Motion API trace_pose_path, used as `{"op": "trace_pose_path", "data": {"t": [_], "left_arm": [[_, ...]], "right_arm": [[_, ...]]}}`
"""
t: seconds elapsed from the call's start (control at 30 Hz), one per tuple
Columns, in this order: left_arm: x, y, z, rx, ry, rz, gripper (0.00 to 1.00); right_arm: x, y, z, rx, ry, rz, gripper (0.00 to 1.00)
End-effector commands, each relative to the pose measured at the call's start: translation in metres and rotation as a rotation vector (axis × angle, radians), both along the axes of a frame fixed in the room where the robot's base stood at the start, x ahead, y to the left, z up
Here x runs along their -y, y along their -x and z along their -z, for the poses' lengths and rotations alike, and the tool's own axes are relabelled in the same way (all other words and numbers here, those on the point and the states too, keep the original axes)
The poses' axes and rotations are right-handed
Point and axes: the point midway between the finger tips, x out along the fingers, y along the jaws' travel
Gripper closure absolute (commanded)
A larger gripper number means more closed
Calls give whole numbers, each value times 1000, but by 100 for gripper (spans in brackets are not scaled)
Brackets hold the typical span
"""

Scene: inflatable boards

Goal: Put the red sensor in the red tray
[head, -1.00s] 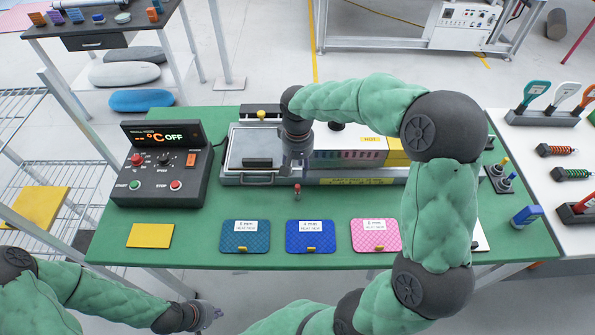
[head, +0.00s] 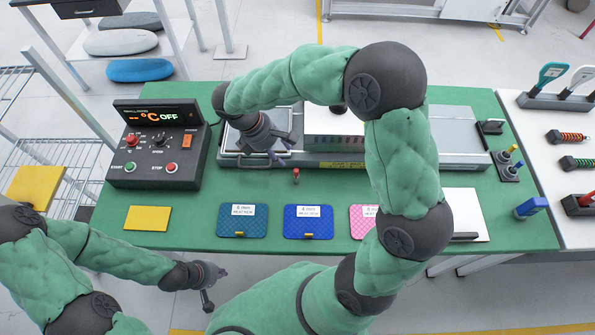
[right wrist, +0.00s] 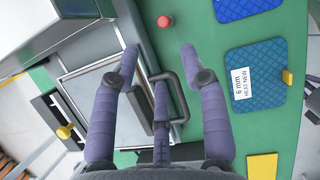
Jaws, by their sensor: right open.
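A small red-topped piece (head: 296,175) stands on the green table in front of the machine. Its round red top (right wrist: 165,21) shows at the top of the right wrist view, beyond my fingertips. I cannot tell whether it is the red sensor. My right gripper (head: 282,153) is open and empty over the machine's left part; its spread fingers (right wrist: 158,60) are apart from the red top. My left gripper (head: 212,286) hangs in front of the table's near edge, with nothing visible in it. I see no clear red tray; a dark holder with red parts (head: 578,205) is cut off at right.
The machine's handle (right wrist: 173,98) lies beneath my right fingers. The control box (head: 155,150) stands left. Blue pads and a pink pad (head: 362,221) lie along the front, with a yellow card (head: 147,218) left of them. A blue device (head: 531,207) stands near the right edge.

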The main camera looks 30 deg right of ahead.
Motion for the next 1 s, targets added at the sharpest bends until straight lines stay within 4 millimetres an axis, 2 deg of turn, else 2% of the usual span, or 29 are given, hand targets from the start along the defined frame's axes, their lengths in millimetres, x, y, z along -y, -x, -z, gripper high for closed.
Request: {"op": "trace_pose_path", "data": {"t": [0.4,0.63,0.9,1.0], "left_arm": [[0,0,16,-1,0,0,100],[0,0,21,0,0,0,100],[0,0,36,0,0,0,100],[0,0,38,0,0,0,100]], "right_arm": [[18,8,48,-3,2,-3,55],[23,13,60,-2,0,-2,55],[35,23,94,-2,-1,-1,55],[38,24,99,-2,-1,-1,55]]}}
